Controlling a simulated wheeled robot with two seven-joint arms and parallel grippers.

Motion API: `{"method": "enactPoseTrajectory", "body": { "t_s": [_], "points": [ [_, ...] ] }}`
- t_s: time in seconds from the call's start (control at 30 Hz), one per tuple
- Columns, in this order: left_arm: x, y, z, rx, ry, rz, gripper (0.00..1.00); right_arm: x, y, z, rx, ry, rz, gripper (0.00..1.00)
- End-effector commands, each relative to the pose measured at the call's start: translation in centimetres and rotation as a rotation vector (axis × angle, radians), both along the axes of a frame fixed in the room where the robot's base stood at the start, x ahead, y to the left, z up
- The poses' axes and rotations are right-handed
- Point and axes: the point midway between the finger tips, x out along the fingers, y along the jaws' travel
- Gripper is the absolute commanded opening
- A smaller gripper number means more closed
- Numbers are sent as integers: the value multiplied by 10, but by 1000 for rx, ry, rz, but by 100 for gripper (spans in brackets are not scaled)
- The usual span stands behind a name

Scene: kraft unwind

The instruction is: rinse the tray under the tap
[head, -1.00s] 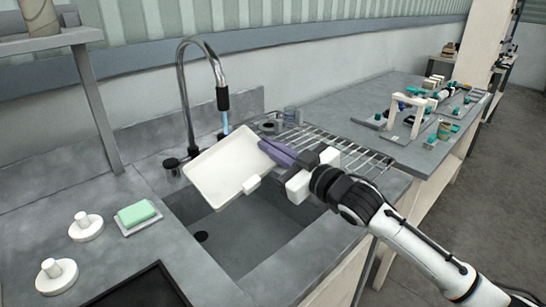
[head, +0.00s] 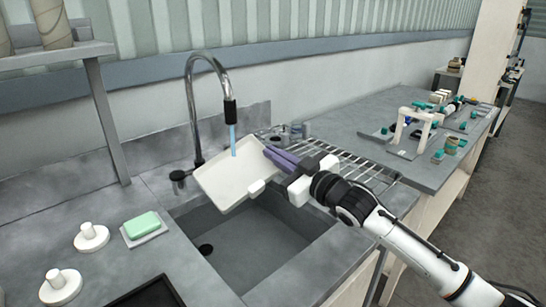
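The white tray (head: 232,178) is tilted above the sink (head: 250,245), with its inner face showing. My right gripper (head: 277,172) is shut on the tray's right side, its purple fingers at that edge. The tap (head: 190,110) arches over from behind the sink. Blue water (head: 233,140) runs from its black spout (head: 230,111) and meets the tray near its upper edge. My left gripper is not in view.
A wire drying rack (head: 345,163) lies right of the sink. A green soap bar (head: 141,224) on a dish and two white knobbed pieces (head: 91,237) sit on the left counter, with a dark tray (head: 150,293) in front. Small fixtures (head: 410,125) stand on the far-right counter.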

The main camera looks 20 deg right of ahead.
Motion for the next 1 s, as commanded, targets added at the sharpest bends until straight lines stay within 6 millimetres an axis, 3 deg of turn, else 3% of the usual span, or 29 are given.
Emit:
{"method": "enactPoseTrajectory", "body": {
  "t_s": [0.6, 1.0],
  "points": [
    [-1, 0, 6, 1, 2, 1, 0, -3, -12, 2, 1, -2, 1, 0],
    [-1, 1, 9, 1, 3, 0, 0, -2, -6, 2, 3, -3, 1, 0]
  ]
}}
